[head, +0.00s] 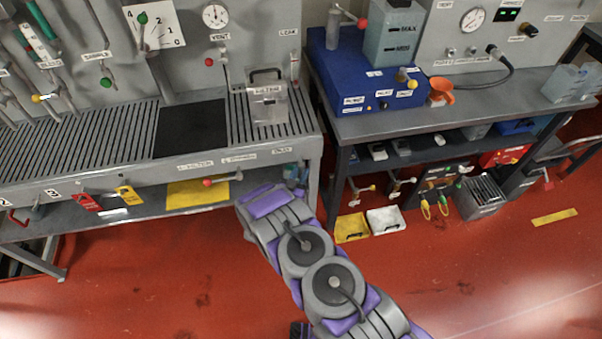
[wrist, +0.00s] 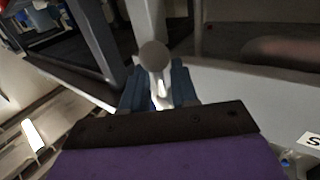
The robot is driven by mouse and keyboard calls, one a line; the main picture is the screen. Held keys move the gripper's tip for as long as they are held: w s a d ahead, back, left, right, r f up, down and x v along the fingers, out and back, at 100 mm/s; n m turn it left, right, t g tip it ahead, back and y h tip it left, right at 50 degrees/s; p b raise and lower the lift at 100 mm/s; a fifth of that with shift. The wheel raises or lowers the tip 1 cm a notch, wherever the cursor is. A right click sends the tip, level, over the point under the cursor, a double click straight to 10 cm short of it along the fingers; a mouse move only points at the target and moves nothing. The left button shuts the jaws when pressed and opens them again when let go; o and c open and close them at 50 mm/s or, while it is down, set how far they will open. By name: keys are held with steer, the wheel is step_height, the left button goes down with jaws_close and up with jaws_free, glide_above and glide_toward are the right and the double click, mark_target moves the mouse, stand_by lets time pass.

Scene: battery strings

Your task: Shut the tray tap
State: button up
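My gripper (head: 291,173) is at the right end of the left bench's front edge, low under a small label. In the wrist view its two blue-grey fingers (wrist: 160,88) stand apart. A pale stem with a round grey knob (wrist: 154,55) shows between and beyond them. I cannot tell whether the fingers touch the stem. I cannot make out for sure which fitting is the tray tap. A lever with a red ball knob (head: 208,182) sits on the same bench front, left of my gripper.
A blue unit (head: 365,85) stands on the right bench. Several fittings and trays are below it. The red floor in front is clear.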

steer(key=shift+w+d, duration=0.1)
steer(key=shift+w, duration=0.4)
jaws_close()
steer(key=shift+s, duration=0.1)
